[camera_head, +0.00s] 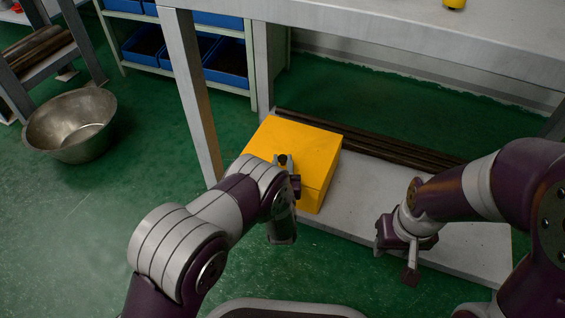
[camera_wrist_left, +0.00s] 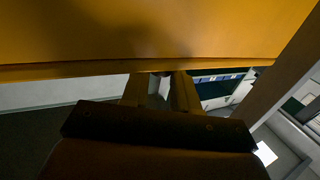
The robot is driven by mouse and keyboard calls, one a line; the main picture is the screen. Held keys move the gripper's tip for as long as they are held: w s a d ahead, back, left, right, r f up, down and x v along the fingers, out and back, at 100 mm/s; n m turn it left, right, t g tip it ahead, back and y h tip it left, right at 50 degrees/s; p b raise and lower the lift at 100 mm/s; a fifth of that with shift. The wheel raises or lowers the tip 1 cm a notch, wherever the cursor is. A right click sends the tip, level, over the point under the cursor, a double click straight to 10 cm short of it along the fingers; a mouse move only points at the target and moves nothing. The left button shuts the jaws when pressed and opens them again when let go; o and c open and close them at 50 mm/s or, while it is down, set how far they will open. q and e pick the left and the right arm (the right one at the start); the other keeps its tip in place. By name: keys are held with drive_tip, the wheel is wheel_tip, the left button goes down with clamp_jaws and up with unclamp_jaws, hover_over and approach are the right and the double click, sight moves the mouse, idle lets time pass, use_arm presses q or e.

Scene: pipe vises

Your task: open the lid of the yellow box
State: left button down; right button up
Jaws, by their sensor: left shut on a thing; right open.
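The yellow box (camera_head: 317,196) sits on the low grey shelf of the table in the head view. Its lid (camera_head: 297,144) looks down or nearly down. My left gripper (camera_head: 284,164) is at the near edge of the lid and partly covers the box front. In the left wrist view the lid (camera_wrist_left: 150,35) fills the top, and the left fingertips (camera_wrist_left: 163,77) meet its edge, shut on a small dark part there that is hard to make out.
Dark pipes (camera_head: 385,147) lie behind the box on the shelf (camera_head: 365,205). A table leg (camera_head: 195,100) stands left of the box, and the tabletop (camera_head: 400,40) is above and behind. A metal bowl (camera_head: 70,123) is on the green floor. Blue bins (camera_head: 228,62) stand in a rack.

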use_arm(q)
drive_tip(key=r+g+p, duration=0.1)
drive_tip(key=r+p, duration=0.1)
drive_tip(key=p, duration=0.1)
drive_tip(key=w+r+p, duration=0.1)
drive_tip(key=r+p, duration=0.1)
drive_tip(key=p, duration=0.1)
drive_tip(key=r+g+p, duration=0.1)
drive_tip(key=r+p, duration=0.1)
drive_tip(key=p, duration=0.1)
drive_tip(key=shift+w+d+r+m+g+p, duration=0.2)
drive_tip(key=shift+w+r+m+g+p, duration=0.1)
drive_tip(key=shift+m+p, duration=0.1)
drive_tip(key=w+d+r+m+g+p, duration=0.1)
drive_tip(key=w+r+g+p, duration=0.1)
drive_tip(key=w+r+p, duration=0.2)
drive_tip(key=shift+d+r+g+p, duration=0.25)
drive_tip(key=shift+r+p, duration=0.3)
drive_tip(key=shift+p, duration=0.85)
drive_tip(key=shift+w, duration=0.1)
drive_tip(key=c, duration=0.9)
unclamp_jaws()
drive_tip(key=shift+f, duration=0.1)
drive_tip(key=p+v, duration=0.6)
drive_tip(key=v, duration=0.6)
drive_tip(key=shift+s+d, duration=0.2)
drive_tip(key=shift+s, duration=0.15)
